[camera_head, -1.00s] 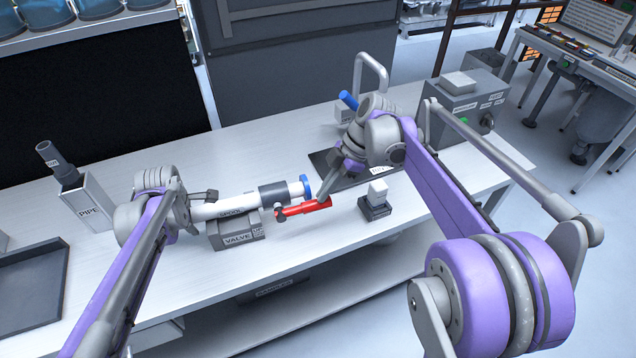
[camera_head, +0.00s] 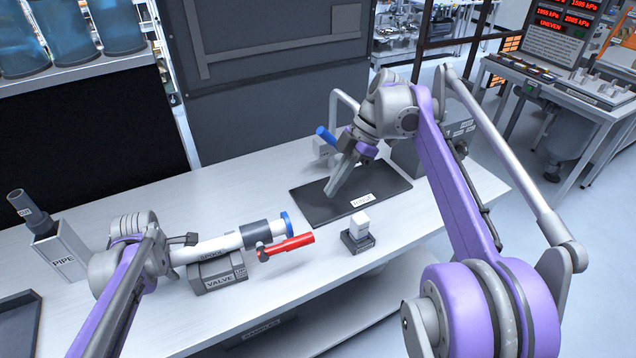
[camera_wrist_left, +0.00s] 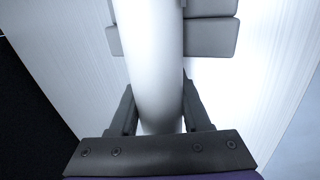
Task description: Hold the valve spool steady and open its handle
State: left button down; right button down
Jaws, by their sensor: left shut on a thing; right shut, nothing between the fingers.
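The valve spool (camera_head: 212,247) is a white pipe with a grey collar (camera_head: 255,234) and a blue end ring (camera_head: 287,224). It lies across the grey VALVE block (camera_head: 220,281). Its red handle (camera_head: 290,244) points right, roughly along the pipe, from a small grey pivot. My left gripper (camera_head: 184,245) is shut on the white pipe left of the block. The left wrist view shows its fingers on both sides of the pipe (camera_wrist_left: 150,60). My right gripper (camera_head: 334,192) is shut and empty above the dark mat, behind and apart from the handle.
The dark mat (camera_head: 300,206) lies behind the handle. A small dark stand with a white block (camera_head: 359,222) is right of the handle. A PIPE holder (camera_head: 62,254) stands at left. A blue-handled item (camera_head: 325,136) and grey box are behind. The front right of the table is clear.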

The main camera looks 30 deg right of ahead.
pick_arm(q)
jog(key=shift+c, duration=1.4)
grip_release()
jog(key=v, duration=1.2)
